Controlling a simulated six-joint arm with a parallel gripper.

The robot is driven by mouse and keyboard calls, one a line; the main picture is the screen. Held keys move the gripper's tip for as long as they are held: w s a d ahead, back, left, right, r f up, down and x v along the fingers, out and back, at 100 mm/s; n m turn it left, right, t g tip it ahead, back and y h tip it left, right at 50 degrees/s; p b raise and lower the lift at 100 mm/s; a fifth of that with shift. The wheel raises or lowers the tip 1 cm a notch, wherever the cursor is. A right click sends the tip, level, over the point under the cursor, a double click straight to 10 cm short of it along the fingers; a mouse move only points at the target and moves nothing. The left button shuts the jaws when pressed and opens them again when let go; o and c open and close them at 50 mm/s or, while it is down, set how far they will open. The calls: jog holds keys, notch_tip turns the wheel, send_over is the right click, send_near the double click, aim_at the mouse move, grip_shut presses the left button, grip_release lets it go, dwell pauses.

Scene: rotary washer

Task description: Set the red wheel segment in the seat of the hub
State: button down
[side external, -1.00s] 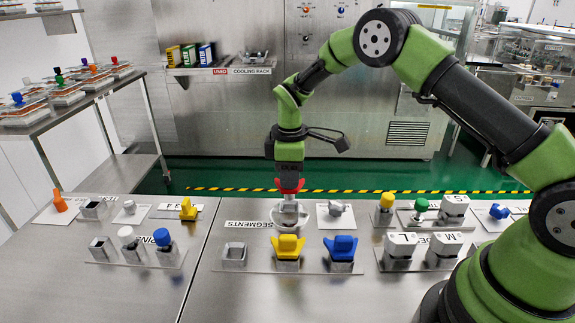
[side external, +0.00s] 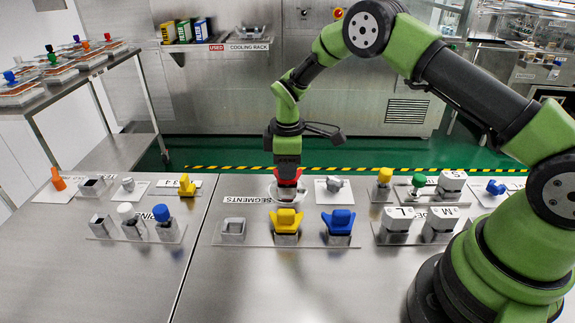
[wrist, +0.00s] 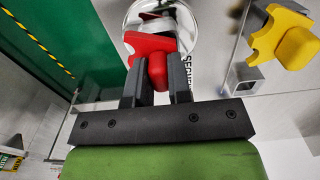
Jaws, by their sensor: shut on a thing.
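My gripper (wrist: 155,88) is shut on the red wheel segment (wrist: 150,48), with one finger on each side of its red grip. In the side external view the red segment (side external: 287,181) hangs below my gripper (side external: 287,172), low over the hub. The hub (side external: 287,194) is a round, shiny metal piece on the table, mostly hidden behind the segment. In the wrist view the hub (wrist: 183,12) lies just beyond the segment. I cannot tell whether the segment touches the hub's seat.
The yellow segment (side external: 286,219) and blue segment (side external: 338,221) stand in holders in front of the hub. An empty segment holder (side external: 233,230) is at their left. A metal piece on a white card (side external: 333,185) stands close right of the hub.

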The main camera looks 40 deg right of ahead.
jog(key=c, duration=1)
grip_release()
jog(key=shift+r, duration=0.35)
jog(key=s+a+r+m+t, duration=0.15)
jog(key=s+r, duration=0.25)
jog(key=r, duration=0.7)
jog(key=s+r+m+t, duration=0.1)
jog(key=s+r+m, duration=0.2)
jog(key=r, duration=0.8)
jog(key=s+r+m+t, duration=0.1)
jog(key=s+m, duration=0.1)
jog(key=s, duration=0.4)
jog(key=s+a+r+m+t+y, duration=0.1)
jog(key=s+m+t, duration=0.1)
jog(key=s, duration=0.4)
jog(key=s+r+m+t+y, duration=0.1)
jog(key=s+m, duration=0.3)
jog(key=s, duration=0.2)
jog(key=shift+s+a+r+m+t, duration=0.25)
jog(key=shift+s+a+r+t, duration=0.1)
jog(key=shift+s+r, duration=0.05)
